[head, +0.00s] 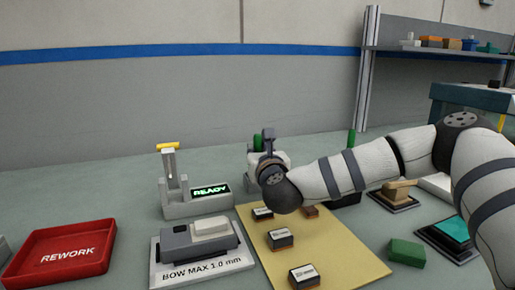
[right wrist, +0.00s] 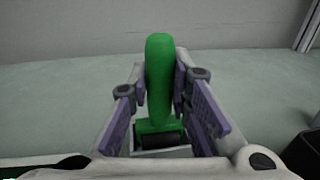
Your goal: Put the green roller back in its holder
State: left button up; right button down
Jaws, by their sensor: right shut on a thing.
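The green roller (right wrist: 160,80) stands upright between the fingers of my right gripper (right wrist: 162,92), which is shut on its handle. Its lower green frame and dark roller (right wrist: 158,139) show below the fingers, over a pale surface (right wrist: 165,153) that may be the holder; I cannot tell whether they touch. In the head view, the green handle (head: 257,142) shows just left of my right gripper (head: 266,140), behind the yellow mat. The wrist and arm hide much of that spot. My left gripper is not in view.
A READY display stand (head: 180,205) is left of the gripper. A red REWORK tray (head: 62,252), a grey gauge on a BOW MAX plate (head: 240,262), and a yellow mat (head: 335,255) with small blocks lie in front. A green block (head: 406,252) is at right.

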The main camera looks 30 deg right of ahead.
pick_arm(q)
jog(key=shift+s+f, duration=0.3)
pick_arm(e)
jog(key=shift+f, duration=0.6)
pick_arm(q)
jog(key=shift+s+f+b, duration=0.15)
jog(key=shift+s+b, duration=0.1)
jog(key=shift+b, duration=0.15)
pick_arm(e)
jog(key=shift+s+f, duration=0.15)
jog(key=shift+f, duration=0.2)
jog(key=shift+f, duration=0.1)
jog(key=c, duration=1.4)
grip_release()
jog(key=shift+s, duration=0.1)
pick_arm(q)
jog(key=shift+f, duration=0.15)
pick_arm(e)
jog(key=shift+f, duration=0.1)
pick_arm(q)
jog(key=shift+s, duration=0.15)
pick_arm(e)
jog(key=shift+s+a, duration=0.1)
jog(key=shift+s, duration=0.15)
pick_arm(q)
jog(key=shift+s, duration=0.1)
pick_arm(e)
jog(key=v, duration=0.8)
jog(key=shift+s, duration=0.15)
